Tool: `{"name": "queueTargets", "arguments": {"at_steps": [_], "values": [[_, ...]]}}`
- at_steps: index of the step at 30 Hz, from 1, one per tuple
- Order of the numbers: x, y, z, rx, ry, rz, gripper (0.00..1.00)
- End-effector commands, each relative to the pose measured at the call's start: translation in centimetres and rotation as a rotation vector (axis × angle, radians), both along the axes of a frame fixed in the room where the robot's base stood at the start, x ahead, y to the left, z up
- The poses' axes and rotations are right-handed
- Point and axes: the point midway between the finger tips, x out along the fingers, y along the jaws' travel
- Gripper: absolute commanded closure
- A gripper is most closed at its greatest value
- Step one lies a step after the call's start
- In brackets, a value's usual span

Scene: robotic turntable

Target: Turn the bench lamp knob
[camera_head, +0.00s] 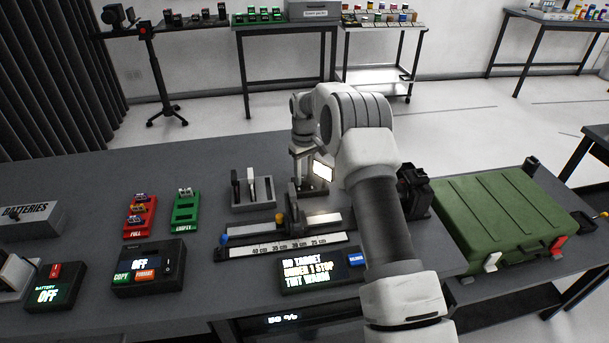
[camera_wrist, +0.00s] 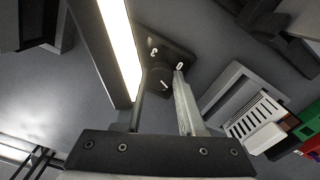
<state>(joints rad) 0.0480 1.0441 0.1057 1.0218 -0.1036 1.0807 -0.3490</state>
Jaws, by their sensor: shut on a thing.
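The bench lamp knob (camera_wrist: 159,80) is a small dark round knob with a pale pointer line, on a dark base plate (camera_wrist: 170,50) with white marks in the wrist view. My gripper (camera_wrist: 163,76) is shut on the knob, one finger on each side of it. The lamp's bright bar (camera_wrist: 120,45) is lit, close beside the left finger. In the head view the lit lamp (camera_head: 323,172) stands at the middle of the bench, below my gripper (camera_head: 303,160). The knob is hidden there.
A grey tray (camera_head: 266,205) with upright pieces stands left of the lamp. A ruled slide fixture (camera_head: 285,246) and a text display (camera_head: 318,272) lie in front. A green case (camera_head: 495,215) is at the right. Bare bench lies at the back left.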

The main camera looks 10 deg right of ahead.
Motion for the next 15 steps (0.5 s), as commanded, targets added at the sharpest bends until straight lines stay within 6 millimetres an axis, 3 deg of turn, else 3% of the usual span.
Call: {"name": "queueTargets", "arguments": {"at_steps": [14, 15], "values": [[0.03, 0.02, 0.06, 0.0, -0.001, -0.011, 1.0], [0.03, 0.02, 0.06, 0.0, -0.001, -0.011, 0.54]]}}
